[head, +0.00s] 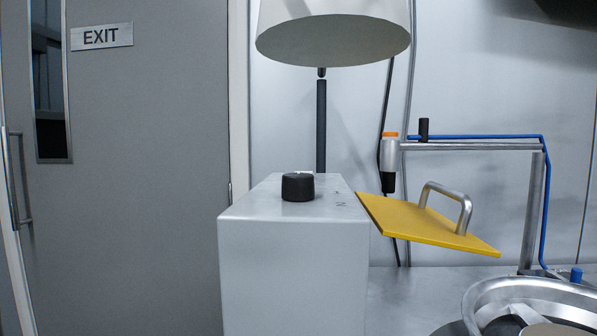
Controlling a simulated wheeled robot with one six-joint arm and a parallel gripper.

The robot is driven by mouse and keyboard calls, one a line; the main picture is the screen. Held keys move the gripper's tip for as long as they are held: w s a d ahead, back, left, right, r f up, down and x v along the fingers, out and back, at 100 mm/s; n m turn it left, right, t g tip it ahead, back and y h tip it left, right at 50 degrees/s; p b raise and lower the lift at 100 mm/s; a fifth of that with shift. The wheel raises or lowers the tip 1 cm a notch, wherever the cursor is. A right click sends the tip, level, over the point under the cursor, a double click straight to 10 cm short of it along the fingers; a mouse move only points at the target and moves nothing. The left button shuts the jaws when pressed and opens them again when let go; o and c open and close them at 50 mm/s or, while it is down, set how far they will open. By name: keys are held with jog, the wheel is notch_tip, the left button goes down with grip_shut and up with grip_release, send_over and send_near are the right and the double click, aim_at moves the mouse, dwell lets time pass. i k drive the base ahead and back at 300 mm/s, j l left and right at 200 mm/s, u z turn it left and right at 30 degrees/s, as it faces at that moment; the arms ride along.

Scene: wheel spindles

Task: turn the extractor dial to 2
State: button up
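A black round dial (298,188) stands on the top face of a grey metal box (293,275) in the middle of the view. A small pale mark shows on the dial's top edge, but I cannot tell exactly which way it points. Faint dark markings lie on the box top to the right of the dial; one looks like a 2 seen sideways. A pale conical hood (333,40) hangs above and behind the box, with a dark pole below it. My gripper is not in view.
A yellow plate with a metal handle (425,222) sits tilted to the right of the box. Behind it is a metal arm with a blue hose (470,138). A round metal rim (530,288) is at bottom right. A grey EXIT door (150,180) is at left.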

aim_at(300, 185)
jog(key=j+z, duration=0.2)
jog(key=j, duration=1.05)
